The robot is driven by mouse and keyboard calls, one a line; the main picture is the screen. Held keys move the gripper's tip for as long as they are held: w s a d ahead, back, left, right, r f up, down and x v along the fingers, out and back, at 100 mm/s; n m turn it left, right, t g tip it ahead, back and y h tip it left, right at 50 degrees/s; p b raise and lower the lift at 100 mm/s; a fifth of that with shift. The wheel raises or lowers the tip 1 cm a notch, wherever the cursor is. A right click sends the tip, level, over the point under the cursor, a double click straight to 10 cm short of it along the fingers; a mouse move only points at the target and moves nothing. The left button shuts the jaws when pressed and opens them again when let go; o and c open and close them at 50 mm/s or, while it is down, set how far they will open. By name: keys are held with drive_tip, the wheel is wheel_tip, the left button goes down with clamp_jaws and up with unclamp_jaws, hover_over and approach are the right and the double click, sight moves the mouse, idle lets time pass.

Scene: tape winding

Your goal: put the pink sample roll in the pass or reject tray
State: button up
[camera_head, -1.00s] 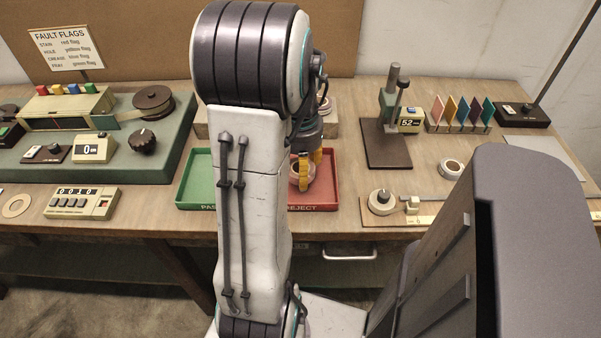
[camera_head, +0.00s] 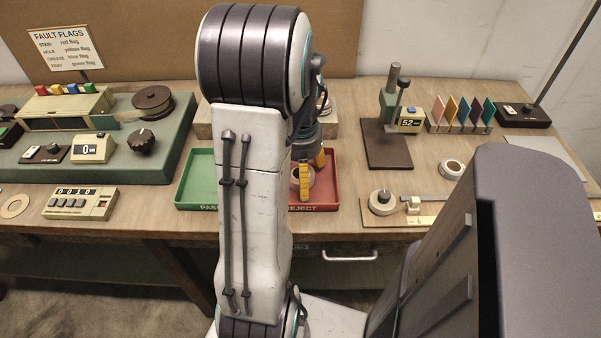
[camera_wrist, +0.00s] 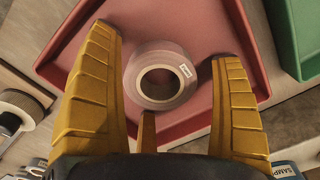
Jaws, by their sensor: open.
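The pink sample roll (camera_wrist: 165,49) lies flat on the floor of the red REJECT tray (camera_wrist: 190,20) in the wrist view, with a small white label on it. My gripper (camera_wrist: 172,75) is open, with one yellow finger on each side of the roll and visible gaps between them. In the head view my gripper (camera_head: 312,174) is over the red tray (camera_head: 328,192), and the roll (camera_head: 297,175) shows partly behind a finger. The green PASS tray (camera_head: 197,180) is to the left, partly hidden by my arm; its visible part is empty.
A gauge stand (camera_head: 388,140) stands right of the trays. Another roll (camera_head: 452,168) lies on the table farther right. A green winding machine (camera_head: 165,155) is at the left, with a counter box (camera_head: 82,203) in front.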

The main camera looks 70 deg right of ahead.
wheel_tip(320, 180, up, 12)
drive_tip(key=p, duration=0.2)
drive_tip(key=shift+r+p, duration=0.2)
drive_tip(key=shift+p, duration=0.15)
idle(0.3)
drive_tip(key=w+a+r+n+t+h, duration=0.1)
drive_tip(key=w+a+n, duration=0.8)
drive_tip(key=w+a, duration=0.6)
drive_tip(key=s+a+f+n+t+y, duration=0.1)
drive_tip(key=s+a+n+t, duration=0.1)
drive_tip(key=a+n, duration=0.7)
drive_tip(key=a, duration=0.8)
drive_tip(key=shift+a+f+n, duration=0.3)
drive_tip(key=shift+a+n, duration=0.05)
drive_tip(key=shift+n, duration=0.05)
wheel_tip(320, 180, up, 8)
drive_tip(key=p, duration=0.7)
